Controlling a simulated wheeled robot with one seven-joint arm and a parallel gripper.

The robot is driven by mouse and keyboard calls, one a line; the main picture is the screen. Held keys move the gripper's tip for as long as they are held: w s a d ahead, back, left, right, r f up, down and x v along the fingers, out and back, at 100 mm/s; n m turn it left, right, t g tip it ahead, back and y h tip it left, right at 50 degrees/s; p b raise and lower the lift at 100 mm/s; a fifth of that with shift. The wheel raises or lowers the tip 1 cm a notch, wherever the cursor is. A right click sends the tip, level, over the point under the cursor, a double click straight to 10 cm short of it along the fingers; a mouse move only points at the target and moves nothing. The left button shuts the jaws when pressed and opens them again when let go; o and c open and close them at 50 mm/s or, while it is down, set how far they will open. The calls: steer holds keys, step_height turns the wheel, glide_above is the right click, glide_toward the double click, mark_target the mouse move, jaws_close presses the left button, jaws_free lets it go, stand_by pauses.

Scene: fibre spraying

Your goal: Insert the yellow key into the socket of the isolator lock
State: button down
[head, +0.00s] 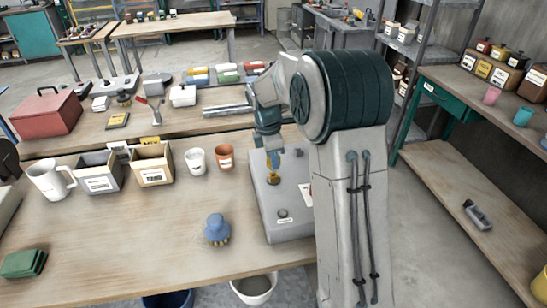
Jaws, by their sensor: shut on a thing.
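My gripper (271,156) points down over the grey box of the isolator lock (270,226), which lies on the front bench. It is shut on the yellow key (272,178), which hangs upright below the fingers over the back part of the box. I cannot tell whether the key's lower end touches the box or is inside the socket. A small dark round fitting (282,213) with a label below it sits on the box nearer the front. My arm hides part of the box's right side.
A blue-topped object (217,228) stands left of the box. A white cup (196,160), a terracotta cup (225,157), two labelled bins and a white jug (50,180) stand behind and left. A green stack (23,263) lies front left. Bare bench lies between.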

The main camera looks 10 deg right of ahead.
steer(key=shift+f+b, duration=0.75)
steer(key=shift+f, duration=0.7)
steer(key=c, duration=1.4)
jaws_free()
steer(key=shift+o, duration=0.2)
steer(key=shift+r, duration=0.1)
step_height(320, 180, up, 14)
steer(key=a, duration=0.1)
steer(key=shift+a+b, duration=0.35)
steer(key=shift+b, duration=0.05)
steer(key=shift+f, duration=0.2)
steer(key=s+f+m+t, duration=0.1)
steer(key=s+f+m, duration=0.1)
steer(key=s+m, duration=0.7)
steer(key=s+d+f+m+t+y, duration=0.1)
steer(key=s+m, duration=0.8)
steer(key=s, duration=1)
step_height(320, 180, down, 3)
steer(key=shift+d+r+t, duration=0.15)
steer(key=shift+d+t, duration=0.1)
steer(key=shift+t, duration=0.35)
